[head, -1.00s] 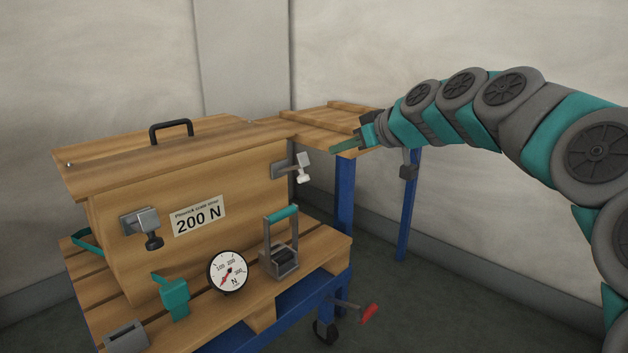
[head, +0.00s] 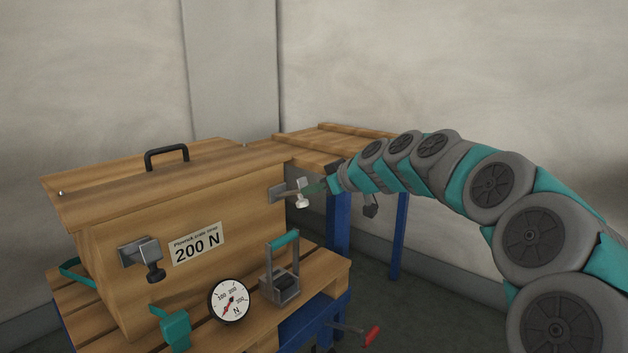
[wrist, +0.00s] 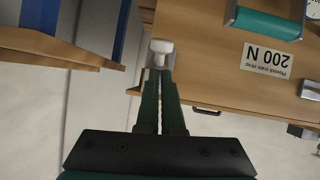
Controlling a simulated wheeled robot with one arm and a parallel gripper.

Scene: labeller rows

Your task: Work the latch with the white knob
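The latch with the white knob (head: 302,204) is at the right end of the wooden crate's front. Its grey plate (head: 279,193) is on the crate and the knob hangs from it. My gripper (head: 312,188) is right at this latch, coming from the right. In the wrist view the white knob (wrist: 161,47) shows just beyond my fingertips (wrist: 160,72). The two fingers lie close together with a narrow gap. Whether they touch or hold the latch I cannot tell, as the tips hide part of it.
The wooden crate (head: 130,221) carries a second latch with a dark knob (head: 155,273) and a 200 N label (head: 196,244). A dial gauge (head: 231,300) and a teal-handled lever (head: 285,240) stand in front. A wood-topped blue-legged table (head: 305,147) is behind.

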